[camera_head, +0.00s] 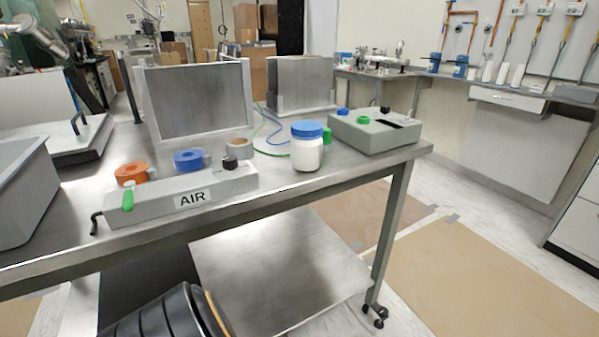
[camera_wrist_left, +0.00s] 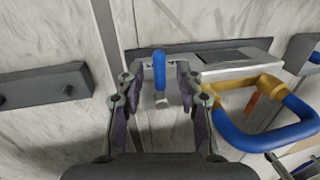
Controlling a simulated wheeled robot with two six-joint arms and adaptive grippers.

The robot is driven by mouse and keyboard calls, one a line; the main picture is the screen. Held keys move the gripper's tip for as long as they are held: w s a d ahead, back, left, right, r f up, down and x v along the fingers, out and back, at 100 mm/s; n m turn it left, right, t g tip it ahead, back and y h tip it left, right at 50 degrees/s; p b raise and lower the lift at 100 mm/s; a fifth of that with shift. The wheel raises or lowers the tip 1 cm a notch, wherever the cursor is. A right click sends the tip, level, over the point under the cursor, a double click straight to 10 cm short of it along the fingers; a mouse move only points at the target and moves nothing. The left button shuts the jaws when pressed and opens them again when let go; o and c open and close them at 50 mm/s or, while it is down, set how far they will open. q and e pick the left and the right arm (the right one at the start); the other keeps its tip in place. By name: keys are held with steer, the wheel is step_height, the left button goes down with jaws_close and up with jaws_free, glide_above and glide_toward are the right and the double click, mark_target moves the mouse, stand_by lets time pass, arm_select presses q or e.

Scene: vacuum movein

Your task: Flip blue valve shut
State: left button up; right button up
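In the left wrist view, a short upright blue handle (camera_wrist_left: 160,70) with a pale metal piece under it shows between the two fingers of my left gripper (camera_wrist_left: 156,76). The fingers are apart, with a gap on each side of the handle; I cannot tell how far beyond the tips it is. In the head view, a blue round knob (camera_head: 188,160) stands behind the grey box marked AIR (camera_head: 180,197) on the table. I cannot tell whether it is the same part. Neither gripper shows in the head view.
A blue tube loop (camera_wrist_left: 262,137) with brass-coloured fittings lies close right of my left fingers. On the metal table (camera_head: 300,192) stand an orange knob (camera_head: 131,173), a white jar (camera_head: 307,152) and a grey control box (camera_head: 376,130). A grey bin (camera_head: 22,195) stands at left.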

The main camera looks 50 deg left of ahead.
arm_select(q)
steer(key=shift+r, duration=0.1)
step_height(320, 180, up, 12)
steer(key=w, duration=0.2)
steer(key=shift+w+d+f, duration=0.15)
steer(key=shift+d+f, duration=0.05)
stand_by(0.6)
